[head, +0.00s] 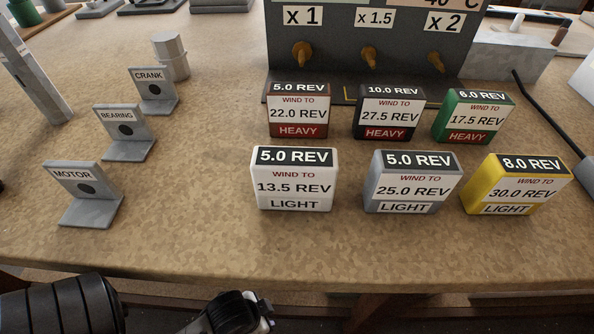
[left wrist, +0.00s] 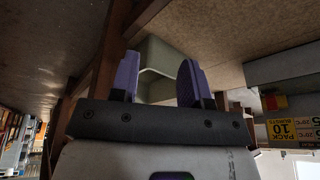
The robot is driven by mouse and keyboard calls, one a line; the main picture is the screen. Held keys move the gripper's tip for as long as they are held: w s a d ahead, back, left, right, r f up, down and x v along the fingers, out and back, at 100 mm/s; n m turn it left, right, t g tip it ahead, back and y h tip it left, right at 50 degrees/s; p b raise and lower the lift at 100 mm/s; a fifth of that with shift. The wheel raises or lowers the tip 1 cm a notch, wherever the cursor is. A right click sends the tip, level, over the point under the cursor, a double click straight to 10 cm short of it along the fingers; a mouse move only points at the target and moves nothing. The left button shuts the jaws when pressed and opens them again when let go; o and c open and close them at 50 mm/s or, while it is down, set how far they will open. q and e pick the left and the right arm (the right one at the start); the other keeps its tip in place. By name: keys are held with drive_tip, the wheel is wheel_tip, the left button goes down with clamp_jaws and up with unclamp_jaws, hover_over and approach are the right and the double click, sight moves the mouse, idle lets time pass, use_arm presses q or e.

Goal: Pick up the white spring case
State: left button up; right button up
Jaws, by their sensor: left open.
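The white spring case (head: 294,180) stands upright on the table in the head view, front row, leftmost of the cases. Its label reads 5.0 REV, wind to 13.5 REV, LIGHT. Part of my left arm's end (head: 236,314) shows at the bottom edge of the head view, in front of the table edge and apart from the case. In the left wrist view my left gripper (left wrist: 158,80) is open, with two purple fingers and nothing held between them. The white case cannot be made out there. My right gripper is not in view.
A grey case (head: 412,182) and a yellow case (head: 516,185) stand to its right. Brown (head: 298,111), black (head: 389,112) and green (head: 473,117) cases stand behind. Motor (head: 88,192), bearing (head: 125,131) and crank (head: 153,90) stands are at left. The table front is clear.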

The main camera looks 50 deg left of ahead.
use_arm(q)
drive_tip(key=shift+a, duration=0.2)
drive_tip(key=o, duration=0.4)
drive_tip(key=shift+o, duration=0.2)
drive_tip(key=shift+d, duration=0.15)
